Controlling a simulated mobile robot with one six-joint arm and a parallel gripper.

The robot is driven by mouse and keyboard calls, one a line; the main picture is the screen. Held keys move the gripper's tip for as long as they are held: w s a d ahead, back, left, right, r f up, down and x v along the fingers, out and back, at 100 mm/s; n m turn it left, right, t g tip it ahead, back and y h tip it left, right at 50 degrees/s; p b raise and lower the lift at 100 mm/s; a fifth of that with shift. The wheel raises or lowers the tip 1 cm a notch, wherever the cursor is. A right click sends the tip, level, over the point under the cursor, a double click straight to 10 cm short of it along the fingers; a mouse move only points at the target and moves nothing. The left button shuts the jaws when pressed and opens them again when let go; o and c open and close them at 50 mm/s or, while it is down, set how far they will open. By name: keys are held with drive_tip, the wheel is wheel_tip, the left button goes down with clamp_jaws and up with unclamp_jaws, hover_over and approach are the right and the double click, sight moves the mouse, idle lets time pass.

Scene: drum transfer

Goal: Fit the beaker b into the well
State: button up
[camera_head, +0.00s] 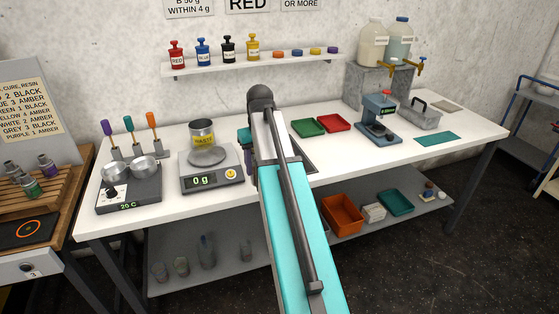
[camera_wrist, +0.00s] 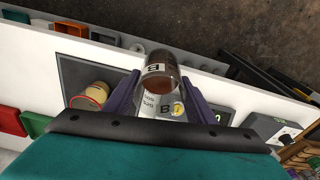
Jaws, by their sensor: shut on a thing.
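Beaker b (camera_wrist: 161,72) is a clear cup with a white band marked B and brown liquid inside. My gripper (camera_wrist: 160,80) is shut on it, with one purple finger on each side. In the head view my arm hides the beaker and most of the gripper, above the middle of the white bench (camera_head: 365,148). A dark grey panel (camera_wrist: 75,72) is set in the bench beside the gripper in the wrist view. I cannot tell whether the well is in it.
A hotplate (camera_head: 128,195) with metal bowls is further left. Green (camera_head: 307,127) and red (camera_head: 334,122) trays and a blue-grey press (camera_head: 379,117) are right of my arm.

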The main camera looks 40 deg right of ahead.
drive_tip(key=a+f+n, duration=0.1)
drive_tip(key=a, duration=1.3)
drive_tip(key=a+f+n, duration=0.1)
drive_tip(key=a+f, duration=0.1)
drive_tip(key=a, duration=1.2)
drive_tip(key=shift+w+a+f, duration=0.25)
drive_tip(key=shift+w+a, duration=0.05)
drive_tip(key=shift+s+a, duration=0.1)
